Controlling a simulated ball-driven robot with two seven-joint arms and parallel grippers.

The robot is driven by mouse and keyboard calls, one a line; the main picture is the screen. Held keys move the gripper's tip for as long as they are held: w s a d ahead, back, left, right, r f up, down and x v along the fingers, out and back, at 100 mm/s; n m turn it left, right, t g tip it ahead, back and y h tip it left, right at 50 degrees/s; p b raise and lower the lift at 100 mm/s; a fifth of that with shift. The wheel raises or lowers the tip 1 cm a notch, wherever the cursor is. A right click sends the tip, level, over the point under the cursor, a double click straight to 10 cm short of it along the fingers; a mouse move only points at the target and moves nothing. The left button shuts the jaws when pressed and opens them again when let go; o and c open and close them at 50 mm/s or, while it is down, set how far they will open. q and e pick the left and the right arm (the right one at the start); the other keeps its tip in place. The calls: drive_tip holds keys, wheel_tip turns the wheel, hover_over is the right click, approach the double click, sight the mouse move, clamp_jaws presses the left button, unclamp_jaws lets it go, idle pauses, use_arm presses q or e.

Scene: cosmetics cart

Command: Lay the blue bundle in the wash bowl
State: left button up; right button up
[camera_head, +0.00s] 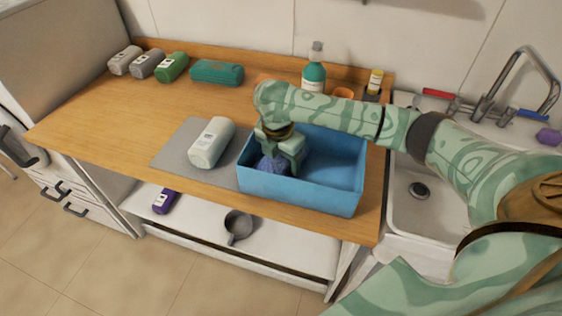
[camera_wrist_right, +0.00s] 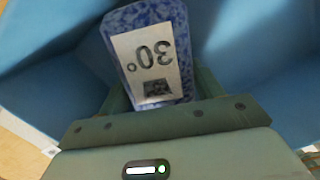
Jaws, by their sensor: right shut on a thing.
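The blue bundle (camera_head: 270,165) is a speckled blue roll. In the right wrist view the bundle (camera_wrist_right: 133,20) carries a white label reading 30°. My right gripper (camera_head: 281,157) is shut on it, inside the blue open-topped tub (camera_head: 300,191) that appears to be the wash bowl. The tub's blue walls (camera_wrist_right: 245,50) surround the bundle in the wrist view. Whether the bundle touches the tub floor cannot be told. My right forearm covers part of the tub's back rim. My left gripper is not in view.
A white bundle (camera_head: 212,142) lies on a grey mat (camera_head: 172,158) left of the tub. Several rolls, including a teal one (camera_head: 217,72), line the counter's back. A sink (camera_head: 425,215) is at right.

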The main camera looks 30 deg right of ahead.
sight(279, 156)
drive_tip(key=shift+r, duration=0.1)
drive_tip(key=o, duration=0.9)
drive_tip(key=r+p, duration=0.2)
drive_tip(key=r, duration=0.2)
drive_tip(key=a+r+p, duration=0.1)
drive_tip(key=r+p, duration=0.1)
drive_tip(key=r, duration=0.2)
drive_tip(key=r+p, duration=0.2)
drive_tip(key=r, duration=0.2)
drive_tip(key=shift+s+a+p, duration=0.2)
drive_tip(key=shift+s+p, duration=0.1)
